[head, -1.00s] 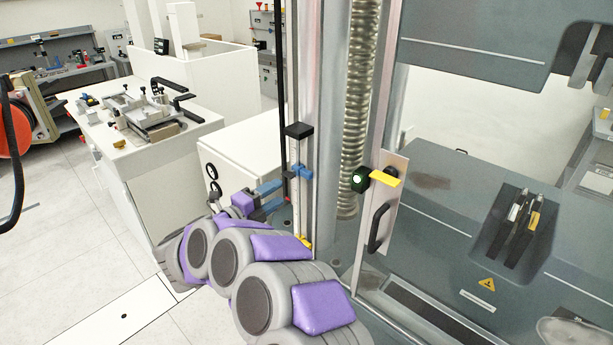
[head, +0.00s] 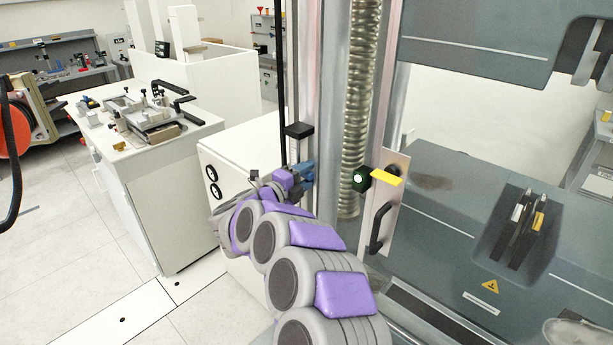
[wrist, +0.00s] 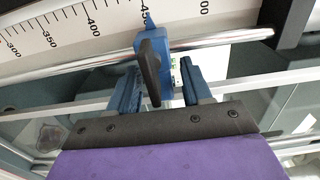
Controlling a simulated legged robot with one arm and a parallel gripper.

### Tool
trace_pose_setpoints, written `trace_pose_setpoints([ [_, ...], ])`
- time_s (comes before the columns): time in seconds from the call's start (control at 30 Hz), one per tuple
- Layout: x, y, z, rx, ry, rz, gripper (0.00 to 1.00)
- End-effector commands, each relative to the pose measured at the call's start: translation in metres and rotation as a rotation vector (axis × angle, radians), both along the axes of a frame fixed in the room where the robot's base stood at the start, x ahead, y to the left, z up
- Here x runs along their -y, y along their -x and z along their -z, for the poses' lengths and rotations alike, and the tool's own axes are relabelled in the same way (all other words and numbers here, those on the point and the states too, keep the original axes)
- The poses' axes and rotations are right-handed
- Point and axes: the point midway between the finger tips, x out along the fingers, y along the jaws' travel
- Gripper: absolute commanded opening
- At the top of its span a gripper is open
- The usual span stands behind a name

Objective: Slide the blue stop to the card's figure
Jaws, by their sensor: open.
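The blue stop (wrist: 146,42) sits on a metal rod beside a white ruler scale (wrist: 75,25) in the wrist view. Its black lever (wrist: 149,68) points toward me. My gripper (wrist: 159,72) is open, with one blue finger on each side of the lever; I cannot tell whether either finger touches it. The stop lies near the 450 mark, which it partly covers; 300, 350 and 400 read to its left. In the head view the stop (head: 307,172) is on the upright rail, with my gripper (head: 290,178) at it. I cannot make out the card's figure.
A black end block (head: 298,130) caps the rail above the stop. A white cabinet (head: 235,165) stands behind my arm.

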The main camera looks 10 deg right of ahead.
Motion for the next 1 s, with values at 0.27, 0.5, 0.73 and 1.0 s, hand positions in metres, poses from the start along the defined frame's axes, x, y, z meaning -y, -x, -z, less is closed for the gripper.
trace_pose_setpoints([
  [0.27,-0.0004,0.0002,0.0002,0.0,0.0,0.0,0.32],
  [0.5,-0.0004,0.0003,0.0003,0.0,0.0,0.0,0.09],
  [0.73,-0.0004,0.0003,0.0003,0.0,0.0,0.0,0.0],
  [1.0,-0.0004,-0.0003,0.0001,0.0,0.0,0.001,0.0],
])
